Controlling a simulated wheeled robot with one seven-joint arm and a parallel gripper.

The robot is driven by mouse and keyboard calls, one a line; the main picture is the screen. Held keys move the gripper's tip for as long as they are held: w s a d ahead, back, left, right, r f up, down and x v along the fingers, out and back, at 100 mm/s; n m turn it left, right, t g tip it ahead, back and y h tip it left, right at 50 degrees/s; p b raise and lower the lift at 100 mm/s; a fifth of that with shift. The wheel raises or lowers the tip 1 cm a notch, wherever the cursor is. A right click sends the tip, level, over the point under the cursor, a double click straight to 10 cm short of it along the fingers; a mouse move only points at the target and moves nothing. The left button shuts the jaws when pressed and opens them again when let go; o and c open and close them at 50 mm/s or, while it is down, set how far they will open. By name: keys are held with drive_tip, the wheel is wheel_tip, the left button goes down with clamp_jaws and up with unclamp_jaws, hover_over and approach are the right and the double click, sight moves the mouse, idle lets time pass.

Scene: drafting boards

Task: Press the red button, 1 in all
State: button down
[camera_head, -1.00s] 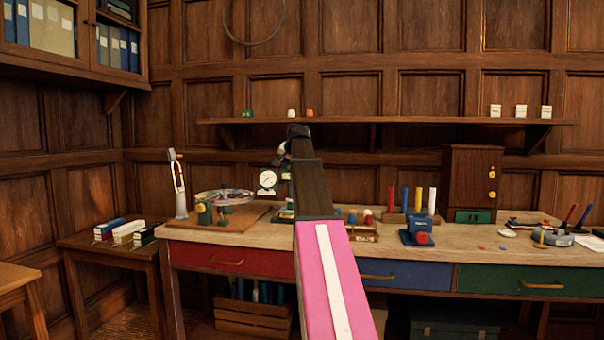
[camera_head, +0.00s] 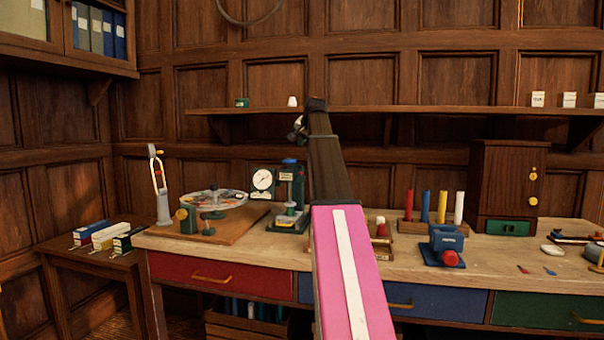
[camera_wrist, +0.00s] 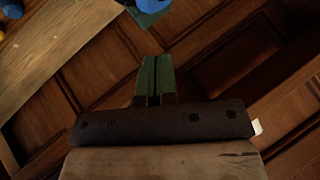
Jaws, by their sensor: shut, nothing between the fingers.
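A red button (camera_head: 449,257), a rounded red cap, sits on the front of a small blue housing (camera_head: 446,238) on the bench. It is to the right of my raised pink and dark arm in the head view, and apart from it. My gripper (camera_wrist: 157,62) shows in the wrist view as two green fingers, shut together with nothing between them. In the head view my arm hides the gripper's fingers. I cannot make out the red button in the wrist view.
The wooden bench (camera_head: 400,270) carries a turntable-like device (camera_head: 213,198), a dial gauge (camera_head: 262,180), coloured cylinders in a rack (camera_head: 441,207) and a dark cabinet (camera_head: 503,180). A wall shelf (camera_head: 400,110) runs above it. A low side table (camera_head: 90,255) stands left.

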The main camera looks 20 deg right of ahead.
sight(298, 169)
drive_tip(key=shift+f, duration=4.4)
drive_tip(key=shift+f, duration=0.1)
drive_tip(key=shift+f, duration=0.3)
drive_tip(key=shift+s+a+f, duration=0.1)
drive_tip(key=shift+s+f, duration=0.05)
drive_tip(key=shift+f, duration=0.3)
drive_tip(key=shift+s+a+f, duration=0.1)
drive_tip(key=shift+f, duration=0.35)
drive_tip(key=shift+w+a+r, duration=0.15)
drive_tip(key=shift+w+r, duration=0.15)
drive_tip(key=shift+r, duration=0.35)
drive_tip(key=shift+r, duration=0.15)
